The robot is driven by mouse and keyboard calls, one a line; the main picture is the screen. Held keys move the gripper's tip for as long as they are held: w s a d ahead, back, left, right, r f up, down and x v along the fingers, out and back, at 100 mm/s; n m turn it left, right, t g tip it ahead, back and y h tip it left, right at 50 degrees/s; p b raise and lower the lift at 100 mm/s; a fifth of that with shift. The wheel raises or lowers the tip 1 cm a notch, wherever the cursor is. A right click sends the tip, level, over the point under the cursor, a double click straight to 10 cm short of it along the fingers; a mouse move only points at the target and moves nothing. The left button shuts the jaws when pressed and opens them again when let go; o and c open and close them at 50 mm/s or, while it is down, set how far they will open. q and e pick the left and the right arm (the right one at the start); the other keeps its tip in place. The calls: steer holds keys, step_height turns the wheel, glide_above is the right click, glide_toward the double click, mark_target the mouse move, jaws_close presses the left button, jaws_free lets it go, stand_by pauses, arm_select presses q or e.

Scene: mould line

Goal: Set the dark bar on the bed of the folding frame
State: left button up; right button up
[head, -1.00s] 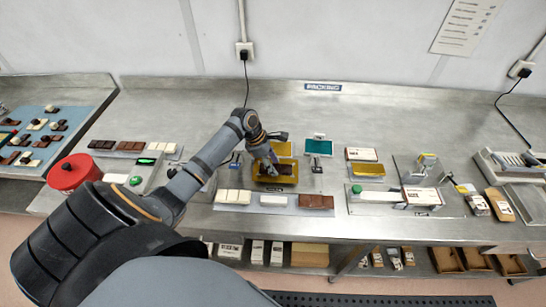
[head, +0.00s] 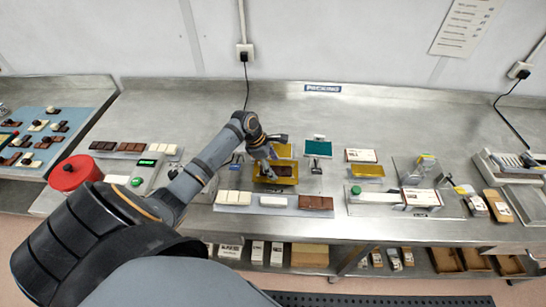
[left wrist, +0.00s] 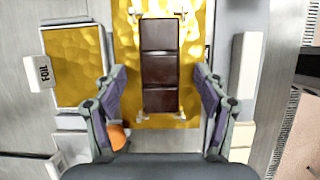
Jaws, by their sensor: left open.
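The dark bar (left wrist: 160,65) is a brown, segmented chocolate bar. It lies flat on the gold foil sheet on the bed of the folding frame (left wrist: 127,60), with small pale pegs around it in the left wrist view. In the head view the frame (head: 291,181) sits mid-table with the dark bar (head: 281,170) on it. My left gripper (left wrist: 160,105) is open, its two fingers apart on either side of the bar's near end with clear gaps. In the head view my left gripper (head: 272,155) is over the frame's left part. My right gripper is not in view.
A foil stack (left wrist: 74,65) with a "FOIL" label stands beside the frame. A tray (head: 245,208) of white and brown bars lies in front.

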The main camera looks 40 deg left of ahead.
arm_select(q)
steer(key=shift+a+r, duration=0.15)
steer(key=shift+r, duration=0.2)
steer(key=v, duration=1.1)
steer(key=shift+s+r, duration=0.1)
